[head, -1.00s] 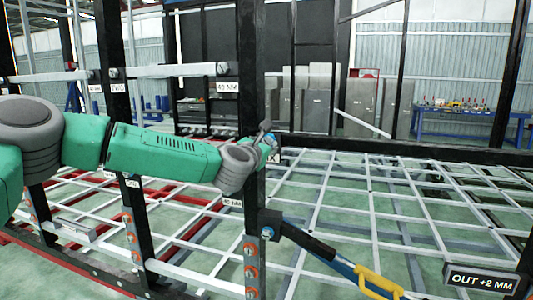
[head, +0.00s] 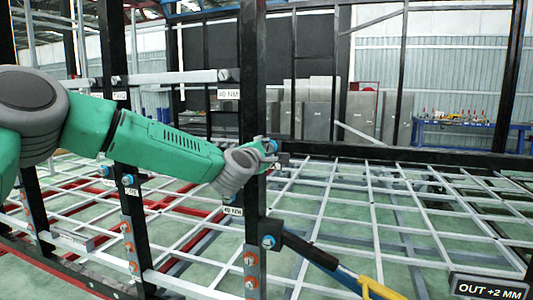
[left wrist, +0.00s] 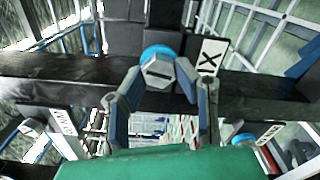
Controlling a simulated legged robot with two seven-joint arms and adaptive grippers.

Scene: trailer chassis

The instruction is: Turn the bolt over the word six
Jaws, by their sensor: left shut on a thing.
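My left gripper (head: 270,147) is at the upper part of the black upright post (head: 252,70) in the head view. In the left wrist view its two fingers (left wrist: 160,85) sit on either side of a bolt head with a blue ring (left wrist: 157,66), shut on it. A white label (left wrist: 208,60) beside this bolt shows a large X; the rest of the word is hidden. In the head view the gripper covers most of this bolt. My right gripper is not in view.
Other bolts with orange rings (head: 250,259) and a blue-ringed bolt (head: 268,241) sit lower on the post. A TWO label (head: 121,95) marks another post at left. A blue and yellow strut (head: 325,262) slopes right. An OUT +2 MM sign (head: 488,287) stands lower right.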

